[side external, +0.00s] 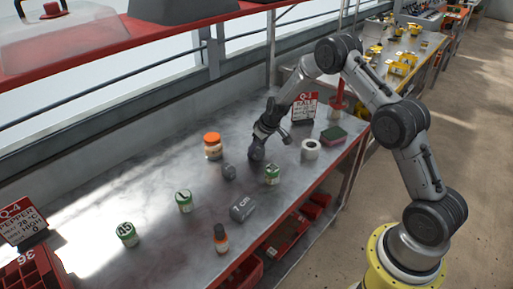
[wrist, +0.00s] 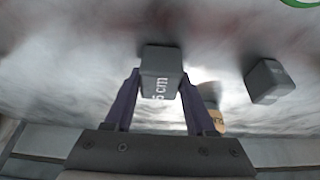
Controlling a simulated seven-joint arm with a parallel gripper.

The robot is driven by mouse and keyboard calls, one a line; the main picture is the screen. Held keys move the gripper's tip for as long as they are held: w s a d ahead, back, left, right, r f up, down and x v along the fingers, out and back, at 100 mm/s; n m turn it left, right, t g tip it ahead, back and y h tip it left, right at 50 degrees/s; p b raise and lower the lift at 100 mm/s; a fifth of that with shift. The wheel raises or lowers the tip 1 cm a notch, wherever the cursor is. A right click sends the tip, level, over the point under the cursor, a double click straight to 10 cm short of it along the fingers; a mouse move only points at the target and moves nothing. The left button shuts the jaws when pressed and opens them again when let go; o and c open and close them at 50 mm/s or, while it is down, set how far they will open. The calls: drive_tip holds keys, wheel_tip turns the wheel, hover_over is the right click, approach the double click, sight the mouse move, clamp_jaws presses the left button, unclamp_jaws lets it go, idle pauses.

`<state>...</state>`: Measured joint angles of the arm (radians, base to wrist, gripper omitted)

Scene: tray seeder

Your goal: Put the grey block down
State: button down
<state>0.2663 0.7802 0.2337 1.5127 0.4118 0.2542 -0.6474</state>
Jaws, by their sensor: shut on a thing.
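My gripper (wrist: 158,92) is shut on a grey block (wrist: 162,66) marked "5 cm", with one finger on each side of it. In the side external view my gripper (side external: 259,143) points down over the middle of the metal table, and the held grey block (side external: 256,155) shows at its tip. I cannot tell whether the block touches the table. A second, smaller grey block (side external: 229,171) stands on the table nearby, to the left of the gripper. A larger grey block (side external: 242,207) marked "7 cm" lies nearer the front edge.
An orange-lidded jar (side external: 213,146), green-and-white tins (side external: 184,201) and (side external: 272,174), a white roll (side external: 310,149) and a green-and-pink sponge (side external: 333,136) stand around the gripper. A brown bottle (side external: 221,239) is near the table's front edge. Bare table lies behind the tins.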

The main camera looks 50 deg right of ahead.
drive_tip(key=shift+c, duration=1.1)
unclamp_jaws()
drive_tip(key=v, duration=1.3)
drive_tip(key=s+a+r, duration=0.5)
drive_tip(key=s+r, duration=0.2)
drive_tip(key=r, duration=0.1)
drive_tip(key=s+a+r, duration=0.4)
drive_tip(key=s+r, duration=0.2)
drive_tip(key=r, duration=0.1)
drive_tip(key=s+a+r, duration=0.1)
drive_tip(key=s+a, duration=0.1)
drive_tip(key=s, duration=0.8)
drive_tip(key=s+a+r+t, duration=0.1)
drive_tip(key=s+a, duration=0.1)
drive_tip(key=s, duration=0.9)
drive_tip(key=shift+s, duration=0.3)
